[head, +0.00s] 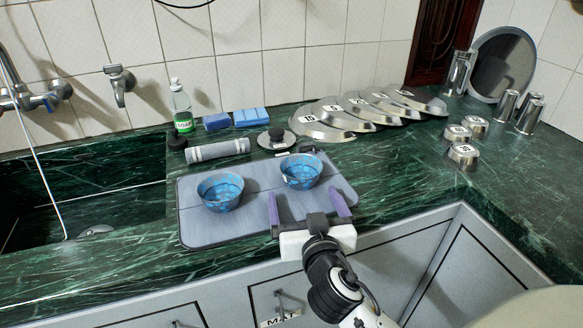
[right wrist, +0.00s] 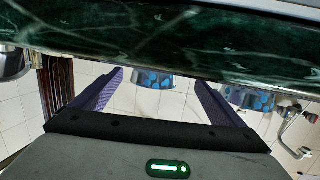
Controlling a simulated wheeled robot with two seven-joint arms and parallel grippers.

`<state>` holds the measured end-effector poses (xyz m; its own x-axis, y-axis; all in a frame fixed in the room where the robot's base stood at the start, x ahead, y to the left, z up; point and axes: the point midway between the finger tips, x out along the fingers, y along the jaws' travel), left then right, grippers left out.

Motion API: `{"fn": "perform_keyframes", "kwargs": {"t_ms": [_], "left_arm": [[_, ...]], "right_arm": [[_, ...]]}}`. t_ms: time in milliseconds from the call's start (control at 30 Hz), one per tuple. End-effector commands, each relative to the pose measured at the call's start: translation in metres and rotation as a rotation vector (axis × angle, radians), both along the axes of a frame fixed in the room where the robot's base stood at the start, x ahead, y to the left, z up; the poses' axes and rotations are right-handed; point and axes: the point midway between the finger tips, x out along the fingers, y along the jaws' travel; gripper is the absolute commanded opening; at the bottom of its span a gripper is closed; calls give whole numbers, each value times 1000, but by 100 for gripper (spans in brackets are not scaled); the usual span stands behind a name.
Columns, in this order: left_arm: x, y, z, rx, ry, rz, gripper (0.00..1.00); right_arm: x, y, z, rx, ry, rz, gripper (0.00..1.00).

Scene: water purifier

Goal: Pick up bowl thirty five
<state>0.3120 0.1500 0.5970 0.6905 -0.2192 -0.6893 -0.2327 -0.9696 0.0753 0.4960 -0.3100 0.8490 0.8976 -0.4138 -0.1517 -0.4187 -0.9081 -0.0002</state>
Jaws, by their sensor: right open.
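Two blue patterned bowls stand on a grey mat (head: 250,230) on the green counter: a left bowl (head: 220,192) and a right bowl (head: 301,171). No number is readable on either, so I cannot tell which is bowl thirty five. My right gripper (head: 304,196) is open and empty at the mat's front edge, its purple fingers apart, just in front of the right bowl. In the right wrist view, upside down, one bowl (right wrist: 152,81) shows between the fingertips (right wrist: 160,80) and another bowl (right wrist: 250,99) shows beyond the right finger. My left gripper is out of view.
A sink (head: 90,205) lies at left. Numbered metal lids (head: 330,125) lean at the back; metal cups (head: 505,105) and small tins (head: 463,155) stand at right.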

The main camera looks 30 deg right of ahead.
Motion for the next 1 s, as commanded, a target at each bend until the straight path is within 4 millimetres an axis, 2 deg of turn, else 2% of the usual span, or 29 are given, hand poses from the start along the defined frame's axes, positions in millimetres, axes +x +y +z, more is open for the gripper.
{"fn": "perform_keyframes", "kwargs": {"t_ms": [200,300,433,700,1000], "left_arm": [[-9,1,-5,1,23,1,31],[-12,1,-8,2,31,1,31],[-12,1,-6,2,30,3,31],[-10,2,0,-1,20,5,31],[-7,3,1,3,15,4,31]], "right_arm": [[30,-15,-3,-5,-2,1,93],[37,-18,-5,-3,-1,0,93],[46,-24,-4,-5,-1,0,93],[79,-43,-8,-3,0,0,93],[83,-45,-10,-1,2,0,93]]}}
